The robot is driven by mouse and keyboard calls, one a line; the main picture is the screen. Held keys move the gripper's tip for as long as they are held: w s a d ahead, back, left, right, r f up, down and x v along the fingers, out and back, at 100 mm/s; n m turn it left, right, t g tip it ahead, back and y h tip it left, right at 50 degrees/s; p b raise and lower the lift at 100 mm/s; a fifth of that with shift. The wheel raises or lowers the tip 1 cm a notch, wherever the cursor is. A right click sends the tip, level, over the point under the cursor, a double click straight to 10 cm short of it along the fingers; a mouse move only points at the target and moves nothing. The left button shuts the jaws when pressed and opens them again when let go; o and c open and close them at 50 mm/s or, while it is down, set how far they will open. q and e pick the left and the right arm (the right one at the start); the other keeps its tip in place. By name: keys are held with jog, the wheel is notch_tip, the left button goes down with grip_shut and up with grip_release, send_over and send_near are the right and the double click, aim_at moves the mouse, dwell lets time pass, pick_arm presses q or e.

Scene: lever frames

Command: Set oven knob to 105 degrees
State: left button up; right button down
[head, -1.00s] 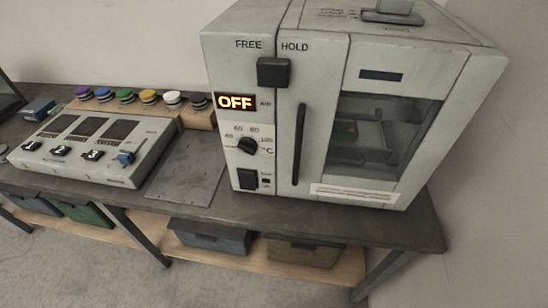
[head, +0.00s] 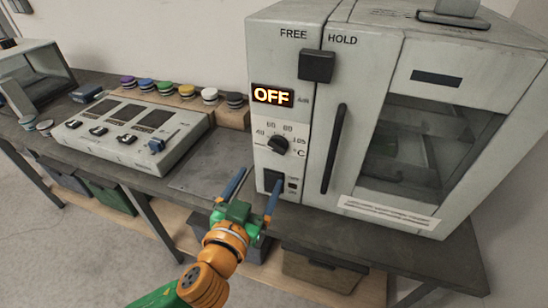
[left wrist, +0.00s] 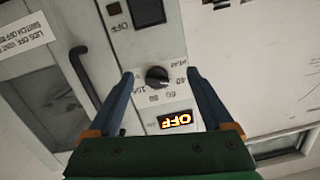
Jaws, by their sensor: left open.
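The oven (head: 300,40) is a pale grey box on the bench, with its door shut. Its round black knob (head: 278,145) sits on the front panel amid the marks 40, 60, 80 and 105; I cannot tell exactly where it points. The display (head: 272,96) above it reads OFF. My left gripper (head: 252,182) is open and empty, low in front of the panel and below the knob. In the left wrist view the knob (left wrist: 157,77) appears upside down between the two blue fingers (left wrist: 160,85), apart from them. My right gripper is not in view.
A black rocker switch (head: 272,181) lies below the knob, close to the left gripper's right finger. A black slider block (head: 316,66) is at the top, by FREE and HOLD. The door handle (head: 333,149) stands out at right. A control box (head: 130,135) and several coloured buttons are left.

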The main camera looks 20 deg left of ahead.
aim_at(275, 151)
pick_arm(q)
jog(key=shift+t+h, duration=0.4)
jog(key=shift+t, duration=0.2)
jog(key=w+r, duration=0.1)
jog(key=w, duration=0.1)
jog(key=w+d, duration=0.1)
jog(key=w, duration=0.1)
jog(key=w+r, duration=0.1)
jog(key=w, duration=0.2)
jog(key=shift+d+r+p, duration=0.15)
jog(key=shift+r+p, duration=0.15)
jog(key=shift+p, duration=0.1)
jog(key=c, duration=1.3)
jog(key=shift+c, duration=0.2)
